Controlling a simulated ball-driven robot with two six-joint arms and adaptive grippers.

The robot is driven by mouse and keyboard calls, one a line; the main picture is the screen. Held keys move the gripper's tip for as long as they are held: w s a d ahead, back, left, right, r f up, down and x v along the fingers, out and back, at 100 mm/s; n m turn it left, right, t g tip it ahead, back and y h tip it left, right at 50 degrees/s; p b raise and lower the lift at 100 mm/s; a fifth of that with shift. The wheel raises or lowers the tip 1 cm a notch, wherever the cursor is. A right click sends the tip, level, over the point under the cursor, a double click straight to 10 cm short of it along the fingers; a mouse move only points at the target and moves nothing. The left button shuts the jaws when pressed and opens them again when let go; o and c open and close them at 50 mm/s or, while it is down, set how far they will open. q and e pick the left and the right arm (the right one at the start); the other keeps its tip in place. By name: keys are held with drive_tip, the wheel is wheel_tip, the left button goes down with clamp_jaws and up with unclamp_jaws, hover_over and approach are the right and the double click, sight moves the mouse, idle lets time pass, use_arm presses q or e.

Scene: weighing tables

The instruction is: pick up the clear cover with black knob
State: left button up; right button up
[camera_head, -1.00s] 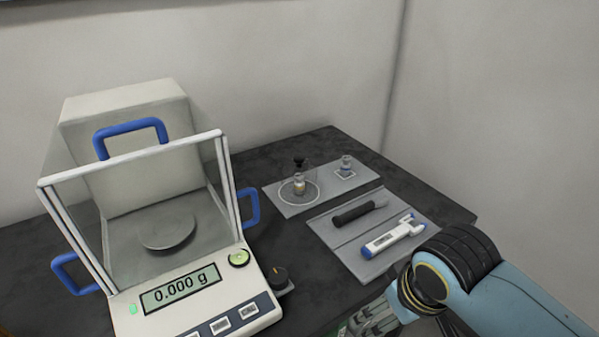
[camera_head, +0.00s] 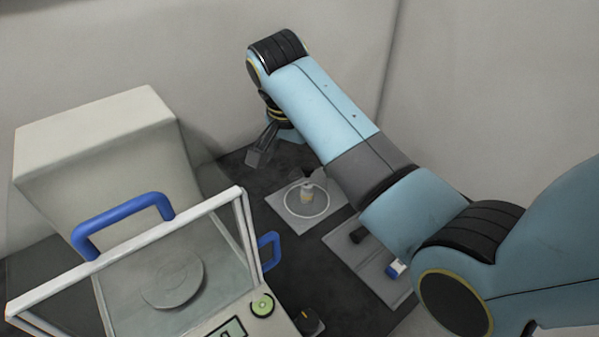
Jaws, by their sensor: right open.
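The clear cover (camera_head: 308,184) is faint and hard to make out. It appears to stand over a small vial (camera_head: 307,196) inside the white circle on a grey mat (camera_head: 297,223). Its black knob shows only as a small dark patch close to my right arm. My right gripper (camera_head: 260,155) is open and points down over the dark table, behind and left of the vial, apart from it. My forearm hides part of the mat's right side. My left gripper is out of view.
The balance with its glass shield and blue handles (camera_head: 122,212) fills the left. A second grey mat (camera_head: 372,270) with a dark tool and a blue-ended tool (camera_head: 396,268) is partly under my arm. A dark knob (camera_head: 308,320) sits beside the balance. The wall is close behind.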

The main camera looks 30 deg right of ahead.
sight(307, 173)
drive_tip(key=x, duration=0.3)
drive_tip(key=shift+s+d+f, duration=0.2)
drive_tip(key=shift+s+f, duration=0.05)
drive_tip(key=shift+s, duration=0.05)
drive_tip(key=shift+w+d+f, duration=0.1)
drive_tip(key=shift+w+f, duration=0.05)
drive_tip(key=shift+f, duration=0.15)
drive_tip(key=x, duration=0.5)
drive_tip(key=shift+w+d+r+p, duration=0.15)
drive_tip(key=shift+w+d+p, duration=0.05)
drive_tip(key=shift+d+p, duration=0.1)
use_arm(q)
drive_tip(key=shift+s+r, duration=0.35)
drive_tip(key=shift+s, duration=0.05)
use_arm(e)
drive_tip(key=c, duration=0.4)
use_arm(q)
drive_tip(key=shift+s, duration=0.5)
use_arm(e)
drive_tip(key=c, duration=0.6)
